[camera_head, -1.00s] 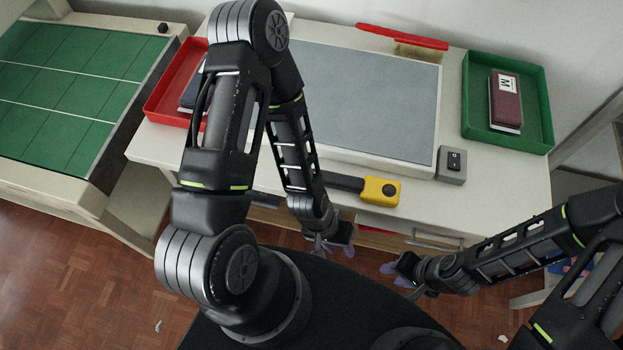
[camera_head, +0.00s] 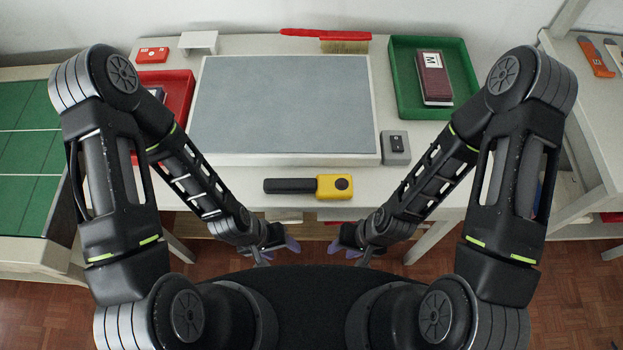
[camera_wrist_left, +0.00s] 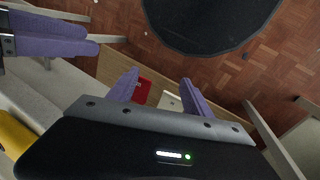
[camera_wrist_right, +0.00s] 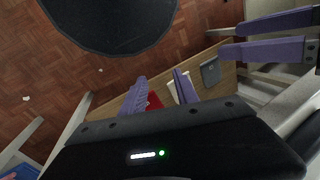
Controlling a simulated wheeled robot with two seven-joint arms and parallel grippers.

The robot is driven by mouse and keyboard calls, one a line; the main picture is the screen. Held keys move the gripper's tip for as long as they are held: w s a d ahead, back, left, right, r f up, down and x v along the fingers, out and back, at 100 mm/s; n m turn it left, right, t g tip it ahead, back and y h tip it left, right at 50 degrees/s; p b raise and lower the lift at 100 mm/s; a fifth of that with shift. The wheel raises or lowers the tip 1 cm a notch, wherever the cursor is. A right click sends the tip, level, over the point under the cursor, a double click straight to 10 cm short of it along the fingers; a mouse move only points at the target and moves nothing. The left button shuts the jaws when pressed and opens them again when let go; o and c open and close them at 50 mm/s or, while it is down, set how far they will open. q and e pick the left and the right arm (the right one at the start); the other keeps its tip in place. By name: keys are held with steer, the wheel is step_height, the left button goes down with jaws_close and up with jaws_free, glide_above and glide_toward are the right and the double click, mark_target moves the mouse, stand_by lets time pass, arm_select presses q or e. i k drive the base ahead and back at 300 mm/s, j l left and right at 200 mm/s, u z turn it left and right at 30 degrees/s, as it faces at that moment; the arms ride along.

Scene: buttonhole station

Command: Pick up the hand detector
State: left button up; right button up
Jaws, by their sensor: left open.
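The hand detector (camera_head: 332,187), with a yellow head and a black handle, lies flat near the front edge of the white table in the head view. Its handle points left. A yellow part of it (camera_wrist_left: 14,136) shows at the left edge of the left wrist view. My left gripper (camera_head: 270,249) is open and empty, in front of and below the table edge, left of the detector's head. My right gripper (camera_head: 353,248) is also below the front edge, to the right, with its fingers apart and nothing between them. Neither touches the detector.
A grey mat (camera_head: 283,105) covers the table's middle. A grey switch box (camera_head: 395,148) sits right of the mat. A red-handled brush (camera_head: 335,39) lies behind.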

mark_target(335, 186)
steer(key=k+j+z, duration=0.1)
steer(key=k+z, duration=0.5)
steer(key=z, duration=0.2)
steer(key=k+z, duration=0.3)
steer(key=z, duration=0.15)
